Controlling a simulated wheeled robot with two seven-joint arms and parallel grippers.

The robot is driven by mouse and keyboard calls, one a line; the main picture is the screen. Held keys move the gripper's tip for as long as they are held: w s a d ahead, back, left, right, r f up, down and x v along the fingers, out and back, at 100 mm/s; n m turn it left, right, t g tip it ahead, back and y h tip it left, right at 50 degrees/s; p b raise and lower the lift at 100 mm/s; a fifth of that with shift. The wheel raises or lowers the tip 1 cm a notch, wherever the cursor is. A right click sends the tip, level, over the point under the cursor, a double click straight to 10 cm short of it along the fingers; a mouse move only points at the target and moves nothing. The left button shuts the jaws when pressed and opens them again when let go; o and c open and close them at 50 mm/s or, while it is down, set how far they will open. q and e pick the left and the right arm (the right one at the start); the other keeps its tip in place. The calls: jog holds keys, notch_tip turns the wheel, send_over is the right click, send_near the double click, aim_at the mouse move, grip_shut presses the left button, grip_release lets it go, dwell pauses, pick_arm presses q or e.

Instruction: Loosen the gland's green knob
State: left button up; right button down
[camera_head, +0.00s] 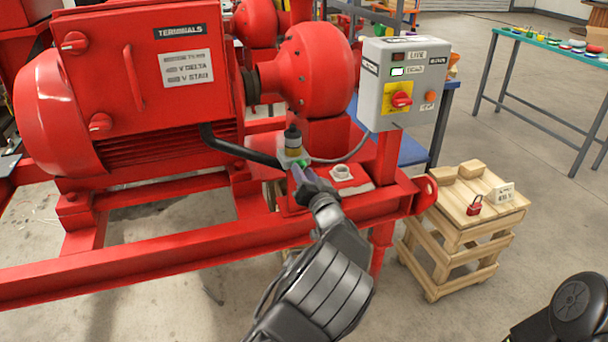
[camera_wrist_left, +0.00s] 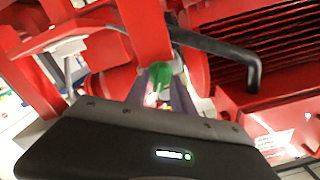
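The gland's green knob (camera_head: 304,163) sits low on a pale fitting (camera_head: 291,152) with a black top, beside the red pump. In the left wrist view the green knob (camera_wrist_left: 160,73) lies between the two fingertips. My left gripper (camera_head: 303,174) reaches in from the front, its tips at the knob and partly covering it. The left gripper's fingers (camera_wrist_left: 162,92) stand apart, one on each side of the knob; I cannot tell whether they touch it. My right gripper is out of view.
A black bent pipe (camera_head: 240,147) runs close to the left of the fitting. A grey switch box (camera_head: 398,85) stands to the right, with a cable to the fitting. The red skid rail (camera_head: 150,264) crosses in front. A wooden crate (camera_head: 450,236) holds a red padlock (camera_head: 474,206).

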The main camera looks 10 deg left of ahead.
pick_arm(q)
grip_shut()
jog(key=shift+n, duration=0.4)
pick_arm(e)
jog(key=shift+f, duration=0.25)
pick_arm(q)
jog(key=shift+f+n+b, duration=0.1)
jog(key=shift+n+b, duration=9)
jog(key=shift+n, duration=2.5)
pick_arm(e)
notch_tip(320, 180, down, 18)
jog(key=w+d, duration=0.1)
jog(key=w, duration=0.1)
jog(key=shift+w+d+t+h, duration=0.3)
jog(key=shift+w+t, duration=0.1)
